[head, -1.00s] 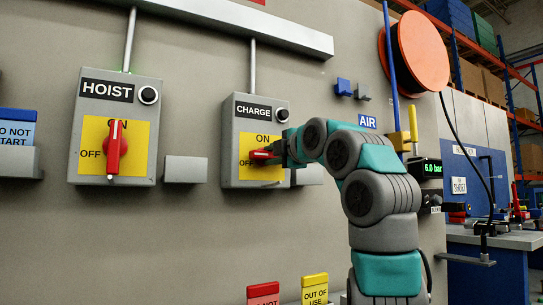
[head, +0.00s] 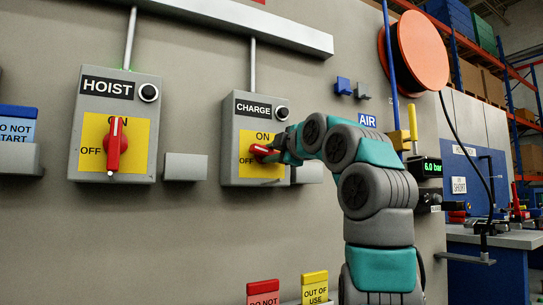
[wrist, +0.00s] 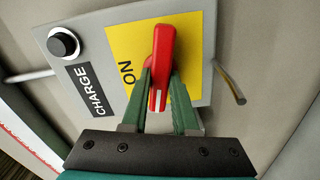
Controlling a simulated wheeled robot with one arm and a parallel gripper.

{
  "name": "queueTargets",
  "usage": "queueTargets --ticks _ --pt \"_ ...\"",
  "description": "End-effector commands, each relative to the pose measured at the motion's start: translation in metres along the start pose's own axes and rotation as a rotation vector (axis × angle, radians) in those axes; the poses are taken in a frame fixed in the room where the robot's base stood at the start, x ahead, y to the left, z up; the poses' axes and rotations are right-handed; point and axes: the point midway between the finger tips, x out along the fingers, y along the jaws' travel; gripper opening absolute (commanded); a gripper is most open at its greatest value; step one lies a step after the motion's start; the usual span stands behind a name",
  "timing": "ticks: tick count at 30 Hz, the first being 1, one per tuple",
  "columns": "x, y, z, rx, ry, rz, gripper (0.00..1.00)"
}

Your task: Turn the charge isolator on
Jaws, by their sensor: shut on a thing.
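The charge isolator (head: 230,140) is a grey wall box with a yellow plate and a red handle (head: 262,151). In the head view the handle lies roughly sideways, its left end tilted slightly up, below the ON mark. The ON mark (wrist: 127,73) shows left of the handle there.
The hoist isolator (head: 115,125) stands to the left, its red handle upright. A black button (head: 282,113) sits on the charge box's upper right. Red and yellow tags (head: 314,288) stand below.

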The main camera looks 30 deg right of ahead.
Motion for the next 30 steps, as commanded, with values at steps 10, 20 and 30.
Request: queueTargets --ticks 10,20,30 --pt "0.0003 -0.0025 -0.0013 0.332 0.004 -0.004 0.00" --pt "0.0009 -0.0020 -0.0003 0.563 0.000 -0.006 0.00" --pt "0.0008 -0.0017 0.0003 0.623 -0.001 -0.005 0.00"
